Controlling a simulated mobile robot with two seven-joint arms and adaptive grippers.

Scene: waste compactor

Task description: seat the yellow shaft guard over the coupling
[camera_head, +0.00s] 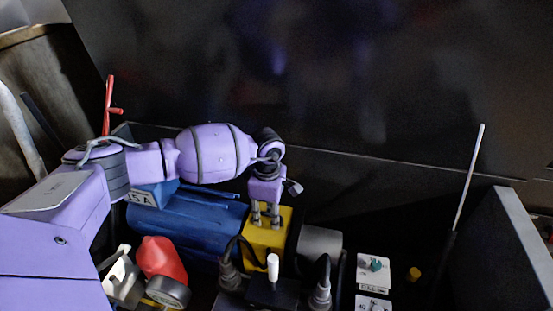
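The yellow shaft guard (262,240) sits between the blue motor (185,222) on its left and a grey cylindrical body (321,241) on its right. The coupling is not visible; the guard and the parts in front of it hide that spot. My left gripper (266,219) points down, with its fingertips at the top of the guard. I cannot tell whether the fingers grip a part of the guard or only touch it. I also cannot tell whether the guard is fully down. My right gripper is out of view.
Black cable plugs (320,290) and a white-knobbed lever (273,267) stand in front of the guard. A red part (162,259) and a round gauge (167,291) are at the lower left. White switch plates (375,270) lie right. A dark wall rises behind.

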